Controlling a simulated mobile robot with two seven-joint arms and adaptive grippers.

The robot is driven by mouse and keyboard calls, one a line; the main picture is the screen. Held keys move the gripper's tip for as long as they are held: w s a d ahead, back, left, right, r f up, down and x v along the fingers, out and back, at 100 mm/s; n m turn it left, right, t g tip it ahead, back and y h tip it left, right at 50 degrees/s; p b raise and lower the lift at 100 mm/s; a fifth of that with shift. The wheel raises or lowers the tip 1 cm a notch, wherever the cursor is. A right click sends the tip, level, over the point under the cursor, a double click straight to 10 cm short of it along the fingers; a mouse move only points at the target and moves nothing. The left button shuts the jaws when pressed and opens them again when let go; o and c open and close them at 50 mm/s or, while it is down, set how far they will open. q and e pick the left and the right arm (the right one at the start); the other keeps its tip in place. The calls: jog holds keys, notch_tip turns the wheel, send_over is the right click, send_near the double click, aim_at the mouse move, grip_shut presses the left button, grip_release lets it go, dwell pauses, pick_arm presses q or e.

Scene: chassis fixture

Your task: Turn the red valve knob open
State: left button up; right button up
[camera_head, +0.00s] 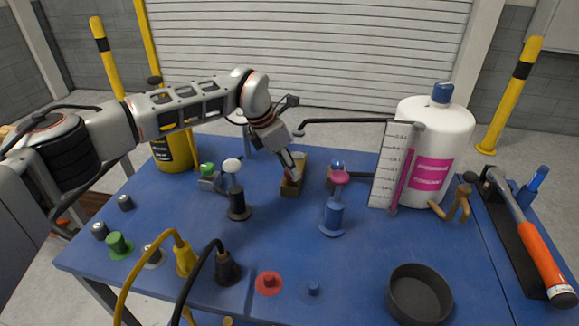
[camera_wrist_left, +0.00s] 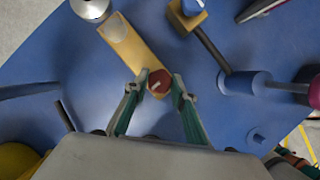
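The red valve knob (camera_wrist_left: 158,83) has a pale bar mark and sits at the near end of a tan block (camera_wrist_left: 128,45) in the left wrist view. In the head view the same block (camera_head: 291,188) stands mid-table, with the knob mostly hidden by my fingers. My left gripper (camera_head: 292,172) reaches down over the block from the left. In the wrist view its two fingertips (camera_wrist_left: 157,87) are apart, one on each side of the knob, with narrow gaps showing. Whether the tips are down at knob height is hard to tell. My right gripper is not in view.
A blue spool with a pink top (camera_head: 333,215) and a black post with a white knob (camera_head: 238,203) flank the block. A white bottle (camera_head: 450,128) and ruler panel (camera_head: 391,165) stand right. Cabled plugs (camera_head: 226,267) and a dark bowl (camera_head: 420,294) are in front.

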pick_arm(q)
jog(key=shift+n, duration=0.3)
jog(key=shift+n+t+y, duration=0.3)
jog(key=shift+n+t, duration=0.3)
jog(key=shift+n, duration=0.6)
jog(key=n, duration=0.2)
jog(key=shift+d+n+t+y, duration=0.15)
jog(key=shift+n+t+y, duration=0.15)
jog(key=shift+n+y, duration=0.1)
jog(key=n+y+b, duration=0.1)
jog(key=n, duration=0.2)
jog(key=n+y+b, duration=0.1)
jog(key=n, duration=0.2)
jog(key=shift+s+d+t, duration=0.1)
jog(key=shift+d+t, duration=0.05)
jog(key=shift+t, duration=0.25)
jog(key=n+y, duration=0.1)
jog(key=n, duration=0.2)
jog(key=shift+n+y+b, duration=0.3)
jog(key=shift+y+b, duration=0.05)
jog(key=shift+y, duration=0.05)
jog(key=shift+n+y, duration=0.4)
jog(key=shift+n, duration=0.8)
jog(key=shift+g, duration=0.3)
